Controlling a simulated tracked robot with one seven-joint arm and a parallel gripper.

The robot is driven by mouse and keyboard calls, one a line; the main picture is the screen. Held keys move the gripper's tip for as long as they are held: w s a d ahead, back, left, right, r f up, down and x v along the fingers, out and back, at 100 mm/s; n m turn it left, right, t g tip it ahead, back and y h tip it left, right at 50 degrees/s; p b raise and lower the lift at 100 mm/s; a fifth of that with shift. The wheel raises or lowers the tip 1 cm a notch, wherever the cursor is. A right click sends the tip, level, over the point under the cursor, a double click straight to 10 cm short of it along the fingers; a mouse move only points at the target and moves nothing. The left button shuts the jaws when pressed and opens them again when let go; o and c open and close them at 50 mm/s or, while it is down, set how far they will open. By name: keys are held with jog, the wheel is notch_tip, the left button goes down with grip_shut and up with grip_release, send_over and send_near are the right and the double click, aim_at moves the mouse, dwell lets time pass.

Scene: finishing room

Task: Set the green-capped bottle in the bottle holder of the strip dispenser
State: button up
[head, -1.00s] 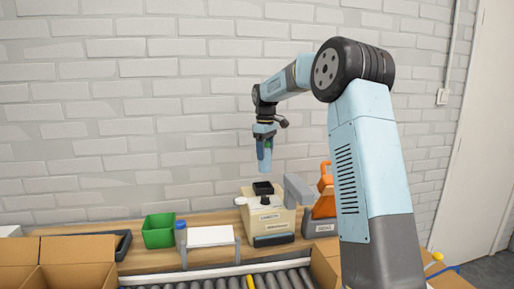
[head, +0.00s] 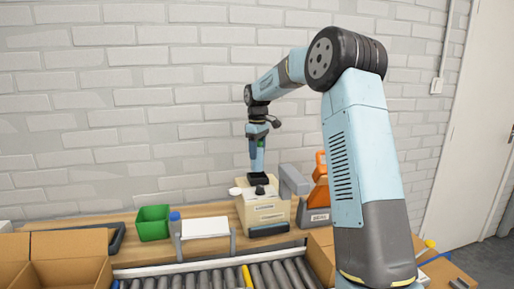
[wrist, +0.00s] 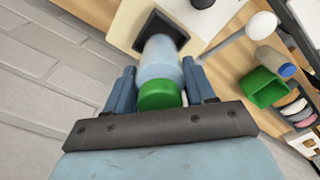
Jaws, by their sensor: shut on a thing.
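The green-capped bottle (wrist: 158,62), pale blue and translucent, is between the blue fingers of my gripper (wrist: 160,74), which is shut on it just below the green cap (wrist: 160,96). The strip dispenser (head: 262,208) is a cream box on the bench. Its bottle holder, a black square cup (head: 257,178), is at its back. In the head view my gripper (head: 257,147) points down over the cup, with the bottle upright. In the wrist view the bottle's base overlaps the dark cup opening (wrist: 172,33); I cannot tell how far it is inside.
A white round part (wrist: 262,25) sticks out beside the dispenser. An orange and grey device (head: 316,195) stands to its right. A green bin (head: 153,223), a blue-capped bottle (head: 175,222) and a white-topped stand (head: 205,227) are to the left. A roller conveyor (head: 200,277) and cardboard boxes (head: 70,245) lie in front.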

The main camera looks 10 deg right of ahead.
jog(key=shift+f, duration=1.8)
jog(key=o, duration=1.3)
jog(key=shift+o, duration=0.2)
jog(key=shift+o, duration=1.2)
jog(key=shift+r, duration=0.1)
jog(key=shift+r, duration=0.95)
